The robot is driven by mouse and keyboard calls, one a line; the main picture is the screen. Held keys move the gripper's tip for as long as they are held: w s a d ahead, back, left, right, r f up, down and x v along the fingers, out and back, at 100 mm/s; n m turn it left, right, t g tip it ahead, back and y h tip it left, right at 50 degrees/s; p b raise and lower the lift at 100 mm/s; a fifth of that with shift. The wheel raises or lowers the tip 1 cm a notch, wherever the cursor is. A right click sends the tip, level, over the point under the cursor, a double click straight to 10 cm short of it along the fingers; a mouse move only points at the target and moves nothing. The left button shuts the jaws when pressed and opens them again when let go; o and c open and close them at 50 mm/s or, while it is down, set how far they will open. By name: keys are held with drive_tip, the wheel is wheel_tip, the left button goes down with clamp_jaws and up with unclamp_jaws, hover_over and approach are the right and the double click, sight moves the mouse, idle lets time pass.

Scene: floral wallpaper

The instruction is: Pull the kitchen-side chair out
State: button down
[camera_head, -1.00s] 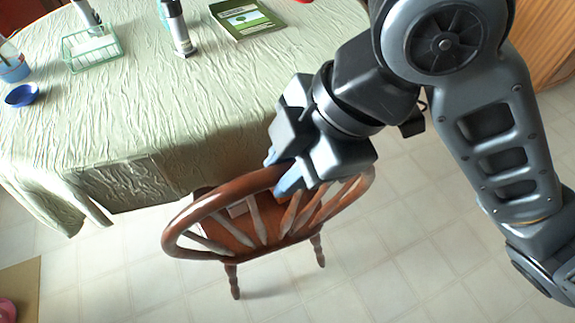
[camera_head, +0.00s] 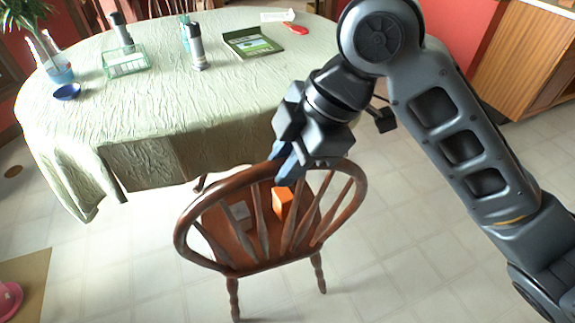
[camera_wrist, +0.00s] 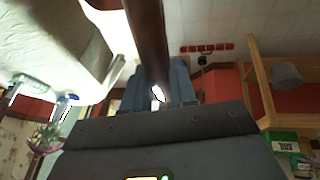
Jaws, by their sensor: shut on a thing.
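A brown wooden chair (camera_head: 262,262) with a rounded spindle back stands at the near side of the table (camera_head: 130,165), its back toward me. The front of its seat lies close to the hanging tablecloth. My gripper (camera_head: 284,172) is shut on the top rail of the chair back, near its middle. In the wrist view the rail (camera_wrist: 148,40) runs between the two blue fingers of my gripper (camera_wrist: 160,88). An orange box (camera_head: 283,203) and a small grey item (camera_head: 240,211) lie on the seat, partly behind the spindles.
The table holds a green basket (camera_head: 126,62), a bottle (camera_head: 196,48), a green book (camera_head: 252,42), a blue dish (camera_head: 67,92) and a plant. A wooden cabinet (camera_head: 520,60) stands at the right. A mat with a pink item (camera_head: 9,298) lies at lower left. Tiled floor around the chair is clear.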

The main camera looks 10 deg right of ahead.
drive_tip(key=shift+s+d, duration=0.1)
drive_tip(key=shift+s, duration=0.4)
drive_tip(key=c, duration=0.9)
unclamp_jaws()
drive_tip(key=shift+w, duration=0.1)
drive_tip(key=v, duration=0.7)
drive_tip(key=shift+d+r, duration=0.2)
drive_tip(key=shift+r, duration=0.1)
